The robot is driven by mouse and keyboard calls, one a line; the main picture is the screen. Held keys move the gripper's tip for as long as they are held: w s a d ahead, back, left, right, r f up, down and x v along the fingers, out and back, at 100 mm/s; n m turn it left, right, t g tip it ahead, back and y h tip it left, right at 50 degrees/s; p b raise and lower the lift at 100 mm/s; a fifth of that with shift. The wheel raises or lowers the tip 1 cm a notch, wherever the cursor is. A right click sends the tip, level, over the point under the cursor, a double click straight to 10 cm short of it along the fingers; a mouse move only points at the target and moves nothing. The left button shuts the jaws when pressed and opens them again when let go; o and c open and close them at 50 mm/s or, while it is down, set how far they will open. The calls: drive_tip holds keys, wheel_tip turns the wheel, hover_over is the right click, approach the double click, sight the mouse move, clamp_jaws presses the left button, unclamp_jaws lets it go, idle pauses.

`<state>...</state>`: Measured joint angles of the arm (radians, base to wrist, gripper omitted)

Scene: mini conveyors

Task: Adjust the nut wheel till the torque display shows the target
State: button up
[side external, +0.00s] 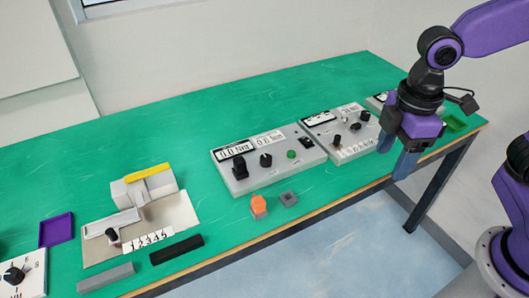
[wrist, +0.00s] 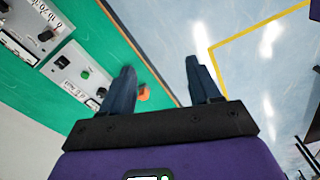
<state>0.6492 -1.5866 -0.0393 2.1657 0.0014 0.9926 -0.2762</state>
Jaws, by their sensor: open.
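A grey torque box (side external: 262,172) stands mid-table with two white displays; the left display (side external: 235,150) and the right display (side external: 268,140) both seem to read 0.0 Nm. It carries a black knob (side external: 266,160), a black block-like part (side external: 240,168) and a green button (side external: 291,154). I cannot tell for sure which part is the nut wheel. The box also shows in the wrist view (wrist: 72,68). My gripper (side external: 395,158) is open and empty, above the table's front edge, right of this box.
An orange-topped piece (side external: 259,203) and a small grey block (side external: 288,198) sit before the torque box. Another control box (side external: 342,135) stands to its right, near my gripper. A beige plate (side external: 160,225), purple tray (side external: 56,230) and dark bar (side external: 176,250) lie left. Green table behind is clear.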

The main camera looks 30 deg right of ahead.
drive_tip(key=w+a+n, duration=0.1)
drive_tip(key=w+a, duration=0.3)
drive_tip(key=w, duration=0.5)
drive_tip(key=w+a+n, duration=0.1)
drive_tip(key=w+a, duration=0.3)
drive_tip(key=w, duration=0.5)
drive_tip(key=n, duration=0.2)
approach(268, 156)
wheel_tip(268, 156, down, 9)
drive_tip(key=shift+a+r, duration=0.2)
drive_tip(key=c, duration=1)
